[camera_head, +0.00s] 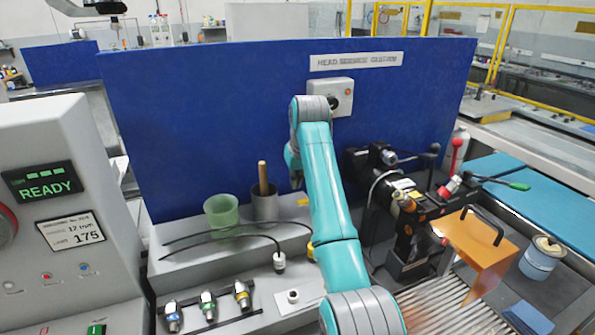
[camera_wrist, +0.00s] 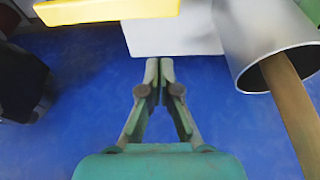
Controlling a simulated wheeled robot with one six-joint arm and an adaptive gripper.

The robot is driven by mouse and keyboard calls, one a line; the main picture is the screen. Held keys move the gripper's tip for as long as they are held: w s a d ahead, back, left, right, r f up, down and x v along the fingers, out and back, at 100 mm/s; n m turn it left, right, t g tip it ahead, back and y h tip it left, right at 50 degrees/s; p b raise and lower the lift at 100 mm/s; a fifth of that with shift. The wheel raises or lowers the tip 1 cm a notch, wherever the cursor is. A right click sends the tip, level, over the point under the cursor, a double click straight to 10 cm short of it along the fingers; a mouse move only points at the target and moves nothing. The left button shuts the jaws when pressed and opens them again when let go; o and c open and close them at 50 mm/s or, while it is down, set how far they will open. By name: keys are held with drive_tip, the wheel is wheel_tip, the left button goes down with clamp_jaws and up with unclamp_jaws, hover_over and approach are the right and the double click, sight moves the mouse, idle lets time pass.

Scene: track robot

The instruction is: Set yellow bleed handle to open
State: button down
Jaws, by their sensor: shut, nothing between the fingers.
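My gripper (camera_wrist: 160,70) is shut with its fingertips together and empty, in front of the blue panel in the wrist view. In the head view my teal arm hides most of it. I cannot tell whether that part is the bleed handle. A yellow bar (camera_wrist: 105,10) crosses the upper left of the wrist view, apart from my fingers; I cannot tell its identity.
A grey metal cup (camera_head: 265,205) with a wooden stick also shows close by in the wrist view (camera_wrist: 255,35). A green cup (camera_head: 222,215) stands beside it. The blue panel (camera_head: 210,110) stands behind.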

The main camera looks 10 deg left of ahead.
drive_tip(key=shift+w+a+f, duration=0.1)
drive_tip(key=shift+w+f, duration=0.05)
drive_tip(key=shift+f, duration=0.6)
drive_tip(key=shift+s+d, duration=0.55)
drive_tip(key=shift+s, duration=0.25)
drive_tip(key=shift+s+d, duration=0.55)
drive_tip(key=shift+s, duration=0.25)
